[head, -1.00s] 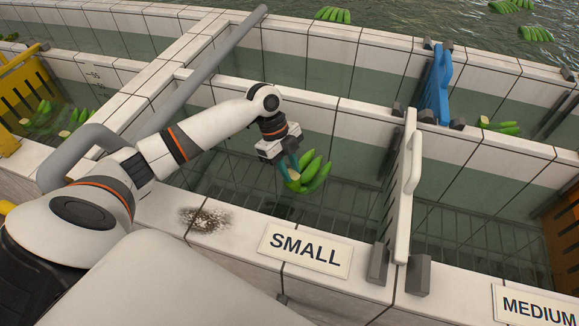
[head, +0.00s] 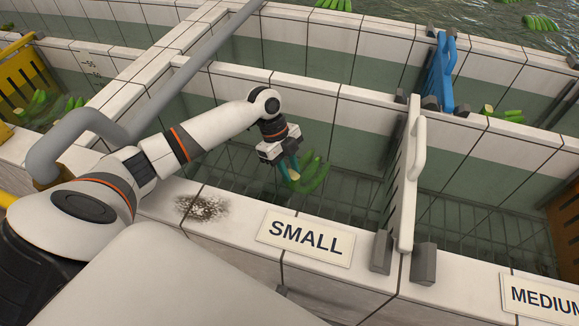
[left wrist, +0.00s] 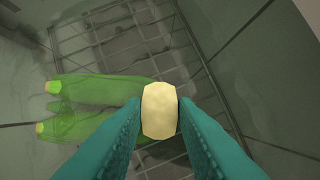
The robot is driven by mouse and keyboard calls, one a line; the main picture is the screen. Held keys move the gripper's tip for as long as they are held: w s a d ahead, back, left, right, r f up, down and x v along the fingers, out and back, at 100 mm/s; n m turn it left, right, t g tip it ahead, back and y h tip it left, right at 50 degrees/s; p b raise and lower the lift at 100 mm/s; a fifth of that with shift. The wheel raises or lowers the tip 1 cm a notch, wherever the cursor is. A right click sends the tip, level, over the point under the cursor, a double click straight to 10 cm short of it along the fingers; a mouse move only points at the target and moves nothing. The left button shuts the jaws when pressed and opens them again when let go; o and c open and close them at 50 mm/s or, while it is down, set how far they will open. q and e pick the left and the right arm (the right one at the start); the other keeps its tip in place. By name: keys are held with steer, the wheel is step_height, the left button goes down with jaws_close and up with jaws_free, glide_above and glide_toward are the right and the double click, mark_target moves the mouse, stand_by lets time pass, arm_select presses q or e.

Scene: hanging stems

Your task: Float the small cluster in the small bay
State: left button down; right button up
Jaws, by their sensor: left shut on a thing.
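The small cluster (head: 313,177) is a bunch of green bananas inside the small bay, behind the white SMALL sign (head: 306,239). My left gripper (head: 289,170) is shut on its pale cut stem, which also shows between the teal fingers in the left wrist view (left wrist: 160,110). There the green fruit (left wrist: 85,92) spreads to the left above a grid floor. The fruit looks dull and tinted, as if in the bay's clear water, but the exact waterline is hard to make out. My right gripper is not in view.
A white gate (head: 408,185) stands at the right end of the small bay. Beyond it is the bay marked MEDIUM (head: 540,300), with a blue gate (head: 438,75) behind. A grey pipe (head: 190,75) runs along the left wall. Other clusters (head: 505,115) float in neighbouring bays.

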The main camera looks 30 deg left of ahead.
arm_select(q)
steer(key=shift+f+b, duration=0.45)
steer(key=shift+f, duration=0.55)
stand_by(0.3)
steer(key=c, duration=1.1)
jaws_free()
steer(key=d+p+v, duration=0.2)
steer(key=p+v, duration=0.3)
steer(key=v, duration=0.4)
steer(key=d+r+p+v, duration=0.1)
steer(key=d+p+v, duration=0.1)
steer(key=p+v, duration=0.4)
steer(key=d+r+p+v, duration=0.1)
steer(key=p+v, duration=0.5)
steer(key=v, duration=0.7)
steer(key=shift+s+d+r, duration=0.35)
steer(key=shift+s+d, duration=0.05)
steer(key=shift+d, duration=0.05)
